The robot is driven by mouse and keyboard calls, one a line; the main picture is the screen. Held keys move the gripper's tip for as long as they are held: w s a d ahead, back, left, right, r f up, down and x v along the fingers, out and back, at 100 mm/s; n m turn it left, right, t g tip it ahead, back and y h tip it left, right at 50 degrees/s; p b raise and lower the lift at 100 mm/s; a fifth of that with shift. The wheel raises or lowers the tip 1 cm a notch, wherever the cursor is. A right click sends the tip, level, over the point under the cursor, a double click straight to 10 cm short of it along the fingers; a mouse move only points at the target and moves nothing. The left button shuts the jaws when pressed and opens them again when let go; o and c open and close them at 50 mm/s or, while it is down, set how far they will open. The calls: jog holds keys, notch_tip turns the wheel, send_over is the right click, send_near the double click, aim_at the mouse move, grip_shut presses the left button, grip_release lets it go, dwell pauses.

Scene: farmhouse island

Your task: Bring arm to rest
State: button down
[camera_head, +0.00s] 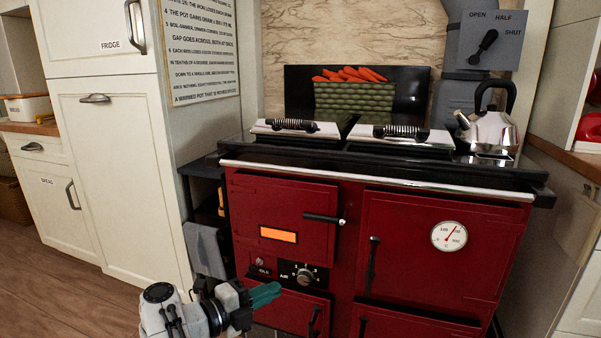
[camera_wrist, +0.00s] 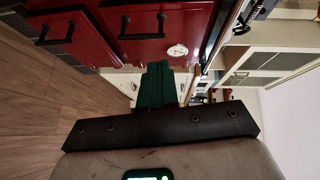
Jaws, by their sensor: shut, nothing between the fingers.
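My gripper (camera_head: 265,294) is low in the head view, in front of the lower left of the red range cooker (camera_head: 440,245). Its green fingers are together with nothing between them. My arm reaches in from the bottom edge of the head view. In the wrist view my gripper (camera_wrist: 158,70) shows its green fingers side by side, shut and empty. The red cooker front (camera_wrist: 140,25) lies beyond them at the upper left of that view. I cannot tell the exact gap between the fingers and the cooker.
A steel kettle (camera_head: 488,130) stands at the cooker's right. Carrots (camera_head: 348,74) lie at the back in a green holder (camera_head: 353,104). A white fridge cabinet (camera_head: 125,160) stands left. Wooden floor (camera_head: 70,290) is clear at lower left.

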jog(key=w+d+f+n+t+y, duration=0.1)
jog(key=w+d+n+t+y, duration=0.7)
jog(key=d+n+t, duration=0.25)
jog(key=s+d+f+n+g+y, duration=0.5)
jog(key=s+f+n, duration=0.3)
jog(key=s+f, duration=0.1)
jog(key=s+d+f+n+g+y, duration=0.5)
jog(key=s+f+n, duration=0.3)
jog(key=s, duration=0.2)
jog(key=s+d+f+g+h, duration=0.1)
jog(key=s+d+f+g, duration=0.15)
jog(key=s, duration=0.35)
jog(key=s+d+f+g+h, duration=0.1)
jog(key=s+d, duration=0.3)
jog(key=s, duration=0.3)
jog(key=s+d+f+g+h, duration=0.1)
jog(key=s+d+f+g, duration=0.15)
jog(key=s, duration=0.35)
jog(key=s+d+r+g+h, duration=0.2)
jog(key=s+d+g, duration=0.2)
jog(key=s, duration=1)
notch_tip(320, 180, up, 26)
jog(key=p, duration=2.6)
jog(key=shift+s+d+r, duration=0.2)
jog(key=shift+s, duration=0.1)
